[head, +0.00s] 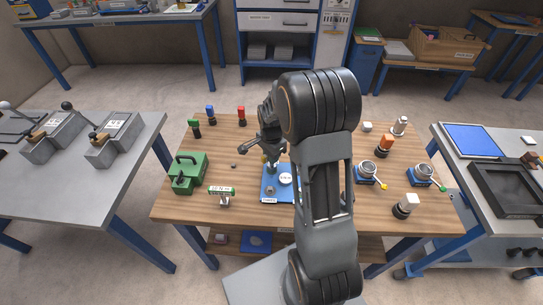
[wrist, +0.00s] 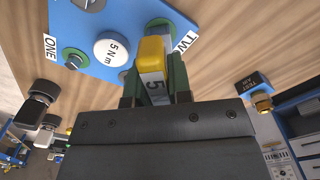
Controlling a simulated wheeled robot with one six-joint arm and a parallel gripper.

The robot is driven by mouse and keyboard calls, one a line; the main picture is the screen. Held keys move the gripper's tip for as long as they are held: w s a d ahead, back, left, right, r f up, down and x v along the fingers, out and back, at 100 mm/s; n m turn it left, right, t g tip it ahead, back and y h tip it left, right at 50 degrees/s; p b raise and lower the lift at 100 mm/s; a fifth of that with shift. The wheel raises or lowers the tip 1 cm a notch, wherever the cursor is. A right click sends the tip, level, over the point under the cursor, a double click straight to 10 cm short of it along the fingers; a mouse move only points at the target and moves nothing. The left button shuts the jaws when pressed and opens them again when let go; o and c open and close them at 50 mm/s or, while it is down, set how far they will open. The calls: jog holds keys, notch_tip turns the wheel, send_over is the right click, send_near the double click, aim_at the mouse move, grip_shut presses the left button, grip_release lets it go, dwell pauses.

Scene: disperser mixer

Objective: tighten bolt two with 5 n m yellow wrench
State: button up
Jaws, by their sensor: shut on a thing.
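My gripper (wrist: 155,95) is shut on the yellow wrench (wrist: 152,52), whose white band shows a "5". The wrench's yellow end is over the TWO corner of the blue plate (wrist: 88,20). Bolt two sits beside the TWO label and is mostly hidden behind the wrench; I cannot tell if they touch. Bolt one (wrist: 74,58) is beside the ONE label, clear of my gripper. A white "5 N m" disc (wrist: 112,48) lies between them. In the head view my gripper (head: 268,157) is over the back of the blue plate (head: 268,196), partly hidden by my arm.
Green, blue and red-topped items (head: 241,115) stand along the back edge. Round gauge-like devices (head: 367,172) stand at right. Bare wood (head: 190,217) shows at front left.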

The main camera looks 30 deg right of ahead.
grip_shut()
jog(key=shift+r, duration=0.15)
jog(key=shift+r+p, duration=2.2)
jog(key=shift+r, duration=0.7)
